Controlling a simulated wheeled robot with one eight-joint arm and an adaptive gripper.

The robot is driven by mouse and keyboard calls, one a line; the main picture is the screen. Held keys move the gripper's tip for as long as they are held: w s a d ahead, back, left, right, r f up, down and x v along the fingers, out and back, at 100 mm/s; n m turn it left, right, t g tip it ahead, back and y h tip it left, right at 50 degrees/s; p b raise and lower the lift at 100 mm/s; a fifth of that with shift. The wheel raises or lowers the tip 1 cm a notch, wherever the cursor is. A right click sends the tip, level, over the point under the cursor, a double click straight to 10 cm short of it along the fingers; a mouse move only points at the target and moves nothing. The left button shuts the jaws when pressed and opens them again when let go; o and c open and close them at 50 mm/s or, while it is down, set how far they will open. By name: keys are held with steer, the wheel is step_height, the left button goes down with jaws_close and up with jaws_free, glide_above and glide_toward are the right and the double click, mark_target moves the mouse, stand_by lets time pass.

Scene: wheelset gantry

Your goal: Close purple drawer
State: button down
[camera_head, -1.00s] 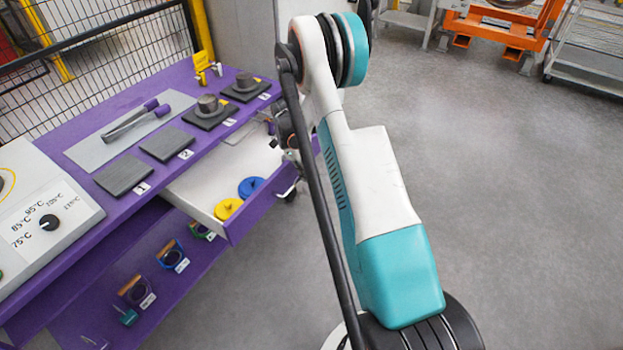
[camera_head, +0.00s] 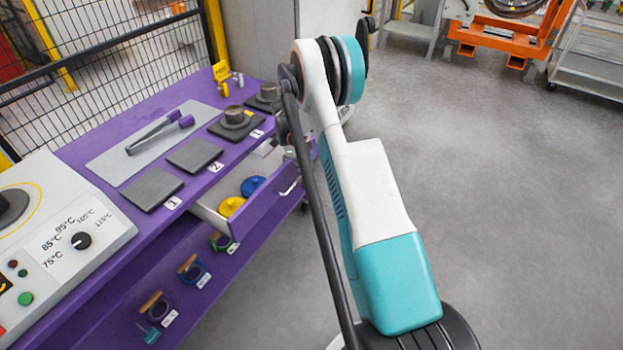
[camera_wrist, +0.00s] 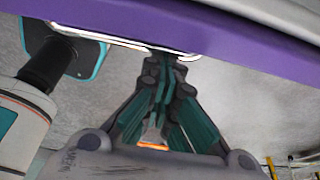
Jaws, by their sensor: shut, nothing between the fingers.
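The purple drawer (camera_head: 265,222) is partly open under the purple workbench (camera_head: 150,240) in the head view. A yellow round piece (camera_head: 231,206) and a blue round piece (camera_head: 253,185) lie in it. In the wrist view, the drawer's purple front (camera_wrist: 215,38) crosses the top, with its metal handle (camera_wrist: 110,40) along its lower edge. My gripper (camera_wrist: 163,70) is shut and empty, its fingertips at the handle's right part; I cannot tell whether they touch.
On the bench stand a control panel (camera_head: 62,240) with a dial, dark pads (camera_head: 152,189) and tongs (camera_head: 160,133) on a grey plate. A lower shelf holds several small tagged pieces (camera_head: 193,268). The floor (camera_head: 500,180) to the right is clear.

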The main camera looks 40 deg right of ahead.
mark_target(292, 166)
steer(key=shift+w+a, duration=0.35)
steer(key=shift+w, duration=0.6)
steer(key=shift+w+a, duration=0.35)
steer(key=shift+w, duration=0.65)
steer(key=shift+w+a, duration=0.35)
steer(key=shift+w, duration=0.6)
